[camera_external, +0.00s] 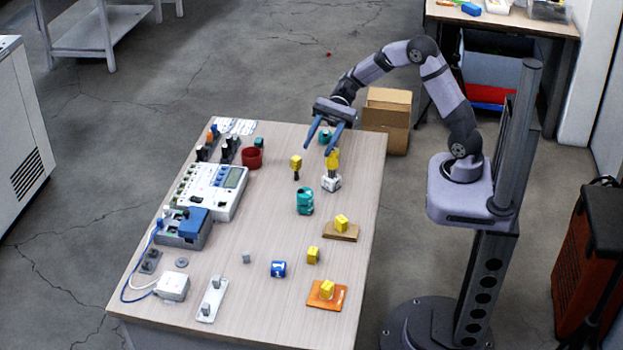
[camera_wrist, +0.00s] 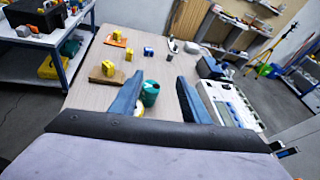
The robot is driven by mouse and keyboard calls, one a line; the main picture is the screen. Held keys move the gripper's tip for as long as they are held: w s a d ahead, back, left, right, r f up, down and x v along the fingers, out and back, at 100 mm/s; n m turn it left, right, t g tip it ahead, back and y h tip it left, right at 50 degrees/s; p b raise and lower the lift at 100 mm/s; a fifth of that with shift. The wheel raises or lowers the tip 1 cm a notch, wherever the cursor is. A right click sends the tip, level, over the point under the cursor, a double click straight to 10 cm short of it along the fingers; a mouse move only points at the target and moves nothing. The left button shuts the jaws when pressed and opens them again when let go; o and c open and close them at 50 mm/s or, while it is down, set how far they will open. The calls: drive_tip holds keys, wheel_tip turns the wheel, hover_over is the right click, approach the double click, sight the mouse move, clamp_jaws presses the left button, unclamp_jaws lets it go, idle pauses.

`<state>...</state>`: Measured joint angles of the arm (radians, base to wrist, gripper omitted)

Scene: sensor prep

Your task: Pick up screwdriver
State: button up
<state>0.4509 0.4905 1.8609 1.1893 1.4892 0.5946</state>
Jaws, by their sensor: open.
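No item can be clearly identified as the screwdriver at this size. A yellow piece (camera_external: 333,159) stands upright in a small white block (camera_external: 331,183) near the back right of the table, close to my fingertips. A smaller yellow-topped piece with a dark lower part (camera_external: 296,163) stands to its left. My gripper (camera_external: 320,149) is open, empty and above the back of the table, with its fingers pointing down. In the wrist view my gripper (camera_wrist: 160,79) has its fingers spread, with a teal container (camera_wrist: 150,93) between them and part of a yellow thing partly hidden by the left finger.
A teal container (camera_external: 305,201) stands mid-table. Yellow blocks sit on a brown board (camera_external: 325,232) and an orange board (camera_external: 338,304). A blue cylinder (camera_external: 278,269) lies nearby. A white instrument (camera_external: 223,208) and a red cup (camera_external: 252,158) occupy the left.

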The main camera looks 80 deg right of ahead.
drive_tip(key=w+d+m+t+y+b, duration=0.2)
drive_tip(key=w+d+m+t, duration=0.3)
drive_tip(key=w+d, duration=0.25)
approach(293, 165)
drive_tip(key=x, duration=0.5)
drive_tip(key=shift+w+f, duration=0.1)
drive_tip(key=shift+w, duration=0.1)
drive_tip(key=shift+s+p+x, duration=0.2)
drive_tip(key=shift+p+x, duration=1.15)
drive_tip(key=shift+x, duration=2.4)
drive_tip(key=shift+a, duration=0.1)
clamp_jaws()
